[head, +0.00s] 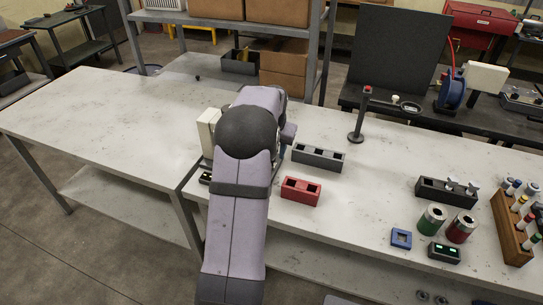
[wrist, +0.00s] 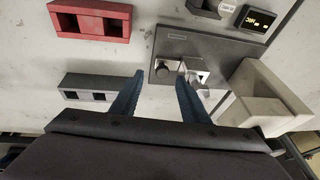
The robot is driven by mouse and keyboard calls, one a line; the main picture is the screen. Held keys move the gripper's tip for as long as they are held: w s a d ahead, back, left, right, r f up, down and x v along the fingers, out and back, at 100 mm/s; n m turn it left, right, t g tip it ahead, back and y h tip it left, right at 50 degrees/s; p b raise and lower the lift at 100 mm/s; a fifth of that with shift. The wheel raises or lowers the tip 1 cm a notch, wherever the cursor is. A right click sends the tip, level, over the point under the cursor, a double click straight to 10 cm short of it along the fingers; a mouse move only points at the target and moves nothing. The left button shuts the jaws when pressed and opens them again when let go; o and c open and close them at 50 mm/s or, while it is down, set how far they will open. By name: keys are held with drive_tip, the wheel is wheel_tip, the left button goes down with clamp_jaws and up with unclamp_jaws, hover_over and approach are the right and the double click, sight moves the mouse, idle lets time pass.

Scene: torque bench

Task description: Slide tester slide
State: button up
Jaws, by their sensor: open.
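I cannot tell for sure which part is the slide. A small display (wrist: 259,19) with yellow characters sits at its upper right. My gripper (wrist: 160,76) is open and empty, its two blue fingers apart. In the picture the fingertips lie near the knob and metal piece; contact cannot be told. In the head view my arm hides the gripper and most of the tester.
A cream block-shaped housing (wrist: 268,92) stands right of the fingers in the wrist view. A red two-slot block (head: 301,190) and a grey two-slot block (head: 318,157) sit nearby. Cans, a blue square piece (head: 401,238) and a wooden rack (head: 513,228) stand farther right. The bench's left is clear.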

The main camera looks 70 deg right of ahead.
drive_tip(key=shift+w+d+r+n, duration=0.1)
drive_tip(key=shift+w+d+n, duration=0.1)
drive_tip(key=shift+n, duration=0.9)
drive_tip(key=shift+w+d+r+n, duration=0.1)
drive_tip(key=shift+d+n, duration=0.05)
drive_tip(key=shift+n, duration=0.95)
drive_tip(key=shift+f, duration=0.1)
drive_tip(key=shift+p+x, duration=1.35)
drive_tip(key=shift+x, duration=2.25)
drive_tip(key=shift+d, duration=0.15)
drive_tip(key=shift+w, duration=0.1)
clamp_jaws()
